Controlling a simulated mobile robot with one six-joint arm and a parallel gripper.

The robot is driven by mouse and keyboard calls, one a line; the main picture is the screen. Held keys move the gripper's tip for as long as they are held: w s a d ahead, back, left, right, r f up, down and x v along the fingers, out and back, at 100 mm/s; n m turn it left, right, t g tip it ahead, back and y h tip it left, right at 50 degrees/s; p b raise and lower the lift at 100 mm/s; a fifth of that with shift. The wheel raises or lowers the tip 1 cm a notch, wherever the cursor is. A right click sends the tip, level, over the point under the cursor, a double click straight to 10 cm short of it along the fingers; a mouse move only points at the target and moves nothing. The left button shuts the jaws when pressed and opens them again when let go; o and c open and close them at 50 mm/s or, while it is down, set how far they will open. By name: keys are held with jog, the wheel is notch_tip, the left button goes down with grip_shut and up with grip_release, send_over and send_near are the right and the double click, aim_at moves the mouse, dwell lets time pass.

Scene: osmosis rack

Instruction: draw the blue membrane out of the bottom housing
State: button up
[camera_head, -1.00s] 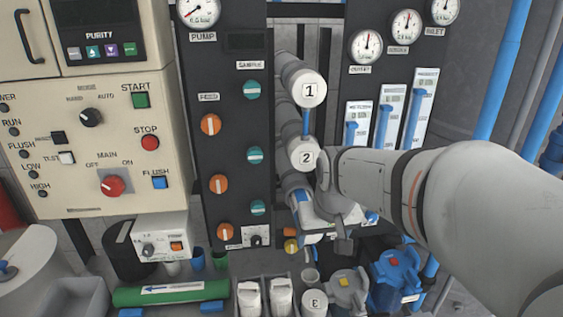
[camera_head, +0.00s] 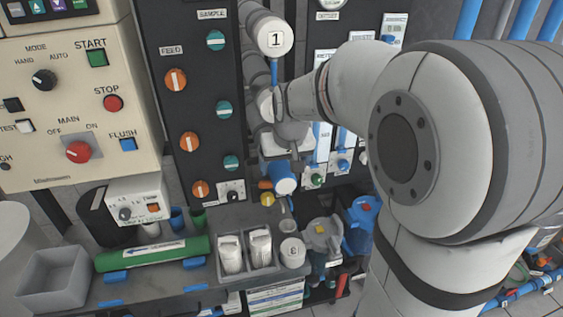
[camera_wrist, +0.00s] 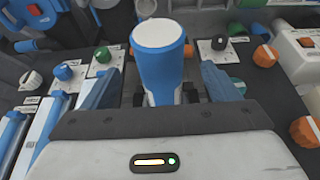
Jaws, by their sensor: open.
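The blue membrane (camera_head: 286,178) shows as a short blue cylinder with a pale end, below my gripper in the head view. The bottom housing around it is mostly hidden by my gripper and wrist. In the wrist view the membrane (camera_wrist: 158,65) stands out large in the middle, pale end toward the top. My gripper (camera_wrist: 160,88) is open, with a finger on each side of the membrane. Whether either finger touches it, I cannot tell. In the head view my gripper (camera_head: 288,146) is partly hidden by its own wrist.
Housing 1 (camera_head: 275,39) is above; housing 2 (camera_head: 265,105) is partly covered by my wrist. A white cap marked 3 (camera_head: 292,252) stands on the bench beside two white bottles. A green tube (camera_head: 150,253) and a grey bin (camera_head: 52,278) are left. Valve knobs (camera_head: 190,142) line the panel.

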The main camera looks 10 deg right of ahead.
aim_at(283, 169)
jog(key=shift+b+x, duration=1.65)
jog(key=shift+x, duration=1.1)
jog(key=c, duration=1.2)
jog(key=shift+r, duration=0.1)
jog(key=shift+c, duration=0.6)
jog(key=s+b, duration=0.1)
jog(key=s, duration=1.1)
jog(key=shift+b, duration=0.4)
jog(key=o, duration=1.3)
